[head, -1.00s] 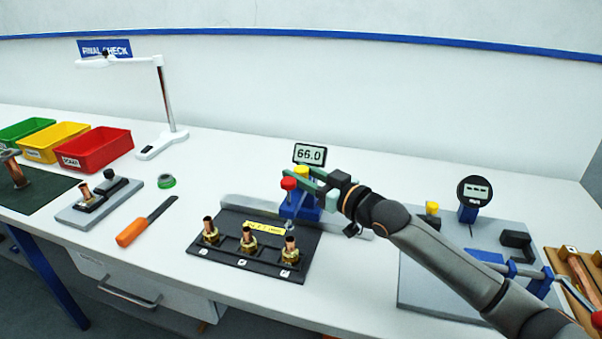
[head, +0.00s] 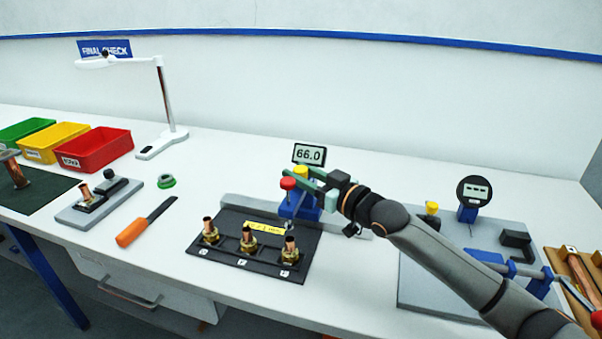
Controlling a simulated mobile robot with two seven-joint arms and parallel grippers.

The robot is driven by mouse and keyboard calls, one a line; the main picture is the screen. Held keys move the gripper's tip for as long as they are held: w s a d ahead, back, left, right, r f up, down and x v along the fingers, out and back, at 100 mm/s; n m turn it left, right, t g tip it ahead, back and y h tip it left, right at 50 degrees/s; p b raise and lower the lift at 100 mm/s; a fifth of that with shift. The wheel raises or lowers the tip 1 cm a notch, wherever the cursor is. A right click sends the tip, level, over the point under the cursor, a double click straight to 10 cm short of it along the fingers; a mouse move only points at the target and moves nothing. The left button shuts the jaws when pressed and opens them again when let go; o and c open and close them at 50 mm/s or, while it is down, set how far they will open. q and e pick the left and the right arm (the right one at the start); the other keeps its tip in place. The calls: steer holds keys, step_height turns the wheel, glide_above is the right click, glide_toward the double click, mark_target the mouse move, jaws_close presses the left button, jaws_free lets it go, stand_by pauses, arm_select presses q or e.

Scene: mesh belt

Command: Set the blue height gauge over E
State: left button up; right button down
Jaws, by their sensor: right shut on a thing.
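The blue height gauge (head: 309,212) stands at the grey rail behind the black plate (head: 228,259). Its display (head: 309,154) reads 66.0, and it has a red knob and a yellow knob on top. My right gripper (head: 306,181) is shut on the upper part of the gauge; its fingers partly hide it. A thin grey probe hangs at the gauge's front, near the plate's back edge. Three copper-and-brass fittings stand upright on the plate: left (head: 209,231), middle (head: 248,240) and right (head: 290,248). Their small white labels are hard to read. My left gripper is out of view.
A grey plate with a round dial gauge (head: 474,191) lies on the right, under my right arm. An orange-handled tool (head: 132,233), a green ring (head: 166,181) and a small fixture (head: 98,200) are on the left. Red (head: 97,150) and yellow bins stand farther left.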

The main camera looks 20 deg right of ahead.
mark_target(298, 199)
steer(key=shift+w+a, duration=0.2)
steer(key=shift+a, duration=0.25)
steer(key=w+a, duration=0.5)
steer(key=a, duration=0.2)
steer(key=shift+a, duration=0.15)
steer(key=c, duration=0.8)
jaws_free()
steer(key=shift+o, duration=0.2)
steer(key=b+v, duration=0.1)
steer(key=v, duration=1.1)
steer(key=shift+s, duration=0.2)
